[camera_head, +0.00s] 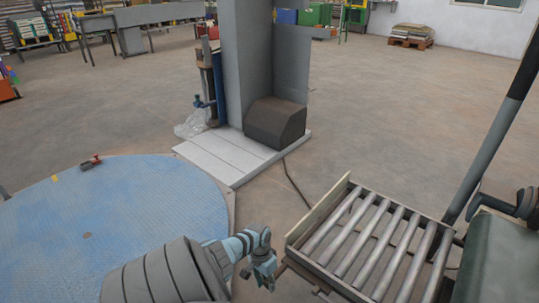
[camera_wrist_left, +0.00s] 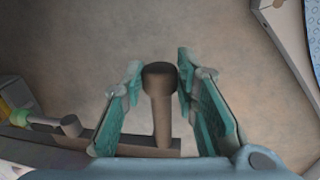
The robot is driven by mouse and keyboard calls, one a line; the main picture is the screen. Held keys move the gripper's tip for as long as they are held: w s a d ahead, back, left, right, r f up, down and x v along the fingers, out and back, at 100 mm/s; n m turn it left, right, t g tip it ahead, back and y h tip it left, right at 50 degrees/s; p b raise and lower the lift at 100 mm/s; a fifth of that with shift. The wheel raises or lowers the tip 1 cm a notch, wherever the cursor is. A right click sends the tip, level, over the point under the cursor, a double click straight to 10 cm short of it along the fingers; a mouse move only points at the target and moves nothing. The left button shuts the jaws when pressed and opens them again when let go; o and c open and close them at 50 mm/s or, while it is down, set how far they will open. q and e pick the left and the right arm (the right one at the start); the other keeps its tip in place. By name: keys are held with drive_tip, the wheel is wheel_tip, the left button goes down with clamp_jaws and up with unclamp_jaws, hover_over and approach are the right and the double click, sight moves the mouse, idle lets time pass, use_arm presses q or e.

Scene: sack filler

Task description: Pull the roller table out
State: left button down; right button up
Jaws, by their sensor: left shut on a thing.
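The roller table (camera_head: 318,207) is at the lower right in the head view. It has a pale frame and several grey metal rollers set side by side. My left gripper (camera_head: 264,274) is at its near left corner. In the left wrist view, a brown handle with a rounded knob (camera_wrist_left: 159,76) stands between the teal fingers of my left gripper (camera_wrist_left: 160,98). The gripper is shut on this handle. The handle rises from a brown bar (camera_wrist_left: 150,146), part of which is hidden behind the fingers. My right gripper is not in view.
A blue round floor plate (camera_head: 130,205) lies at the left. A grey column on a pale base (camera_head: 218,160) stands behind, with a dark box (camera_head: 275,122) on it. A cable (camera_head: 292,182) runs over the floor towards the roller table. Open floor (camera_head: 400,115) lies beyond.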

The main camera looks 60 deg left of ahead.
use_arm(q)
drive_tip(key=shift+w, duration=0.2)
drive_tip(key=c, duration=1.3)
unclamp_jaws()
drive_tip(key=shift+d, duration=0.1)
drive_tip(key=shift+s, duration=0.1)
drive_tip(key=shift+a+r, duration=0.2)
drive_tip(key=shift+r, duration=0.2)
drive_tip(key=r, duration=0.3)
drive_tip(key=a+r, duration=0.1)
drive_tip(key=r, duration=0.7)
drive_tip(key=shift+s+a, duration=0.2)
